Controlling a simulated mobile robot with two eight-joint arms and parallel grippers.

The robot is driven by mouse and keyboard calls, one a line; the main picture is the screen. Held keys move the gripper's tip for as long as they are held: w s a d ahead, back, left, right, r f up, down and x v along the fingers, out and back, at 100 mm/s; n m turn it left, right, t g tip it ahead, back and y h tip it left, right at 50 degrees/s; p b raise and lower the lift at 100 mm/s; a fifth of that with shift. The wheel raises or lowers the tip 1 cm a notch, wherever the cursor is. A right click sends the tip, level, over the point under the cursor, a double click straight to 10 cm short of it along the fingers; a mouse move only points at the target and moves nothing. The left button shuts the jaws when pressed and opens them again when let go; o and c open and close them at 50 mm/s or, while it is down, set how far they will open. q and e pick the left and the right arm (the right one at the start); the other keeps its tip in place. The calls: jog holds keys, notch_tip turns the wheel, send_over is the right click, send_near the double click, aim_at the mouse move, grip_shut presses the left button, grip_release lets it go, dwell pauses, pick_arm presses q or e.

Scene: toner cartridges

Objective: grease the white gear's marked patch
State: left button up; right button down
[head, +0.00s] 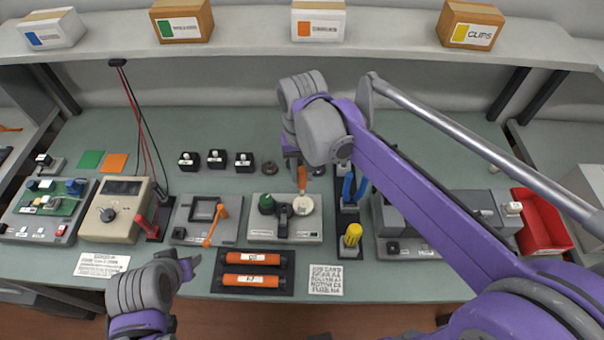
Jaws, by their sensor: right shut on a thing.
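The white gear (303,206) sits on the right side of a grey fixture (257,236), beside a green round part (267,203) and a black lever-like part (283,222). The gear looks cream-white; its marked patch is too small to make out. My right gripper (301,166) is above and just behind the gear, shut on a slim orange tool (302,178). The tool points down toward the gear; I cannot tell whether its tip touches. My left gripper (187,267) is low at the left near the table's front edge, away from the gear, and its jaw opening is unclear.
Two orange cartridges (252,258) lie in a black tray in front of the fixture. A grey fixture with an orange handle (212,238) stands left, and a yellow-handled tool (352,236) right. My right arm covers much of the right side. A red bin (541,222) stands far right.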

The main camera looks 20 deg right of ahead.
aim_at(302, 188)
dwell(0.5)
jog(key=shift+s+f+b, duration=0.2)
jog(key=shift+f+b, duration=1.2)
jog(key=shift+f, duration=1.2)
pick_arm(q)
jog(key=shift+g, duration=0.3)
jog(key=shift+s+f, duration=0.35)
jog(key=shift+f, duration=0.45)
jog(key=shift+s+f, duration=0.35)
jog(key=shift+f, duration=0.45)
jog(key=shift+s+f, duration=0.35)
jog(key=shift+f, duration=0.45)
pick_arm(e)
jog(key=shift+a+f, duration=0.1)
jog(key=shift+f, duration=0.4)
pick_arm(q)
jog(key=shift+s+f+b, duration=0.1)
jog(key=shift+f+b, duration=0.2)
jog(key=shift+b, duration=0.15)
pick_arm(e)
jog(key=shift+f, duration=0.4)
jog(key=shift+s, duration=0.15)
jog(key=shift+w, duration=0.35)
jog(key=shift+s, duration=0.15)
